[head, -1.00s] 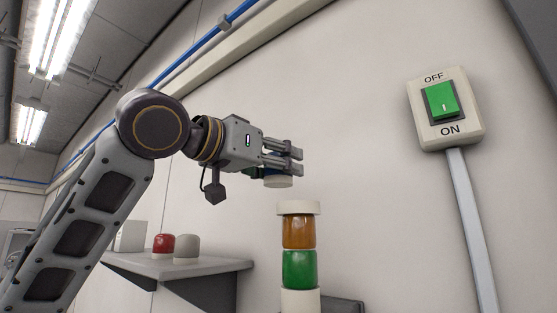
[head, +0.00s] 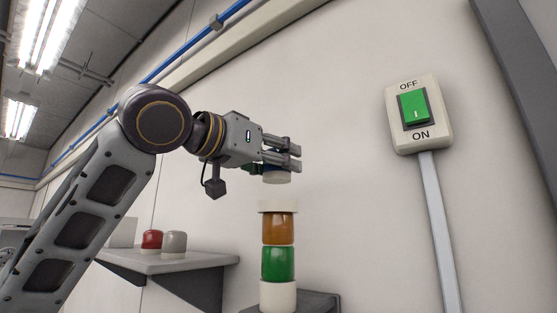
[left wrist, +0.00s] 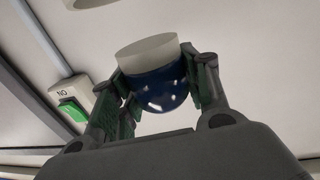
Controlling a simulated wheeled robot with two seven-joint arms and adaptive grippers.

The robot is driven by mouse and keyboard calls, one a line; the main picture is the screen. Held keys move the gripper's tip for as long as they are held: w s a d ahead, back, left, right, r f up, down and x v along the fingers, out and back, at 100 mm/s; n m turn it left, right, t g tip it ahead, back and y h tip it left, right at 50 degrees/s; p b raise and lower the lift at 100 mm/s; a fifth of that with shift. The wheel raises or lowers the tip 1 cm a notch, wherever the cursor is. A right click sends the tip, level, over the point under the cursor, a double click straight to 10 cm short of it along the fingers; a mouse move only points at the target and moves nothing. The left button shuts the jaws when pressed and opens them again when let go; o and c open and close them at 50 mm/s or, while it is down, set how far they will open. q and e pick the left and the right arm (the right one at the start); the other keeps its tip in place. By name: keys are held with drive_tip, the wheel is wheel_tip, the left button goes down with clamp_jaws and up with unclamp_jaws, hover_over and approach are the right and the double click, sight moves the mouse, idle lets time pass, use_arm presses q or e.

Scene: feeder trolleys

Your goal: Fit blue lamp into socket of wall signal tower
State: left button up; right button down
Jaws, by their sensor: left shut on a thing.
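My left gripper (head: 284,158) is shut on the blue lamp. In the left wrist view the lamp's dark blue dome (left wrist: 160,90) sits between the two fingers, with its pale round base facing away from the palm. In the head view the fingers hide most of the lamp; its pale base (head: 277,178) shows below them. The signal tower (head: 278,228) stands below, with an orange section over a green one and a pale socket (head: 278,207) on top. A clear gap separates lamp base and socket, and they line up in the head view. My right gripper is out of view.
A grey wall shelf (head: 170,262) at the left bears a red lamp (head: 152,240) and a grey-white lamp (head: 174,243). A switch box (head: 418,112) with a green rocker is on the wall at the right. The wall between tower and switch is clear.

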sight(279, 181)
use_arm(q)
drive_tip(key=shift+s+d, duration=0.15)
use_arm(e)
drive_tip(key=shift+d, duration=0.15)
